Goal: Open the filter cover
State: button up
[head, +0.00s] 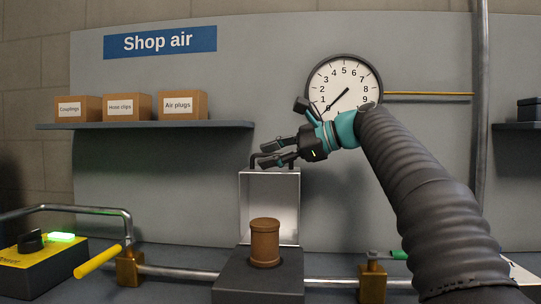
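The filter cover (269,205) stands upright behind a dark base (258,280), its pale inner face toward me. A dark handle (253,161) shows at its top edge, partly hidden by my gripper. A brown cylindrical filter (265,243) stands exposed on the base in front of the cover. My gripper (266,151) is at the top of the cover, pointing left, its two dark fingers apart with a gap between them. The lower finger overlaps the handle in the picture; I cannot tell whether it touches it. I see nothing held between the fingers.
A pipe (190,274) runs along the bench on both sides of the base. A yellow lever (97,262) and a yellow box with a green light (45,260) are at left. A gauge (344,87) and a shelf with boxes (150,125) are behind.

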aim_at(299, 168)
jog(key=v, duration=1.2)
jog(key=shift+c, duration=0.2)
jog(key=shift+d, duration=0.1)
jog(key=c, duration=0.4)
jog(key=shift+d+f+t+y+b, duration=0.35)
jog(key=shift+d+f+b, duration=0.45)
jog(key=shift+d+f, duration=0.35)
grip_shut()
jog(key=w+d+f+n+t+y, duration=0.2)
jog(key=w+f+n+t, duration=0.15)
jog(key=n, duration=0.35)
jog(key=shift+n+g+h, duration=0.25)
jog(key=shift+n+g, duration=0.05)
jog(key=shift+g, duration=0.2)
jog(key=x, duration=0.6)
jog(key=r+x, duration=0.1)
jog(key=x, duration=0.3)
jog(key=shift+w, duration=0.2)
